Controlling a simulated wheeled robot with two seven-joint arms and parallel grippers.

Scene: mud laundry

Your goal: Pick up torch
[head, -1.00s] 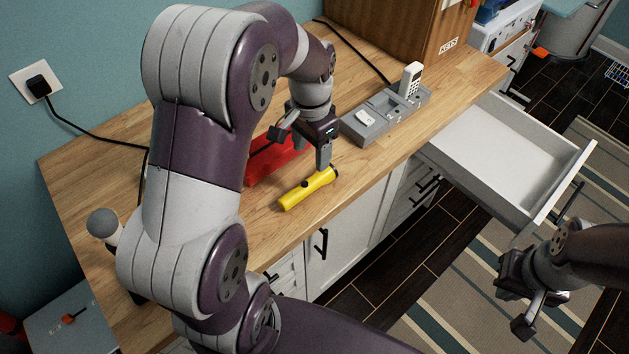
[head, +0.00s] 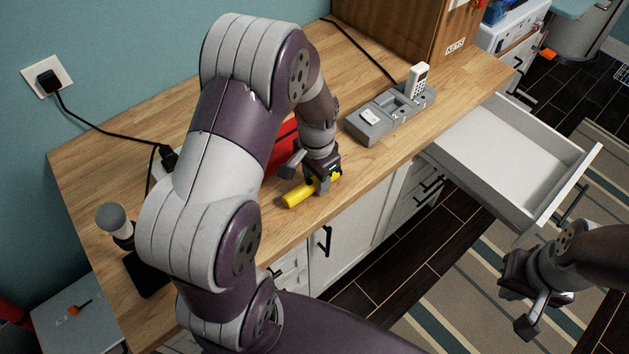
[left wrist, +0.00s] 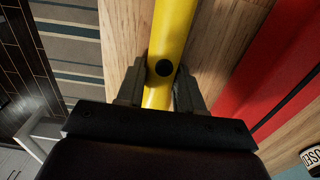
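The yellow torch (head: 297,195) lies on the wooden worktop near its front edge. My left gripper (head: 322,185) is down over the torch's right part, which it partly hides in the head view. In the left wrist view the torch (left wrist: 170,40), with a round black button, runs between the two fingers (left wrist: 162,85). The fingers sit close against both its sides, so the gripper looks shut on it. The torch still looks to be at worktop level. My right gripper (head: 530,295) hangs over the floor at the right, apart from everything; its finger opening is unclear.
A red object (head: 282,150) lies just behind the torch. A grey organiser (head: 375,122) holding a white remote (head: 417,80) stands to the right. An open white drawer (head: 500,160) juts out over the floor. A wooden cabinet (head: 400,25) stands at the back.

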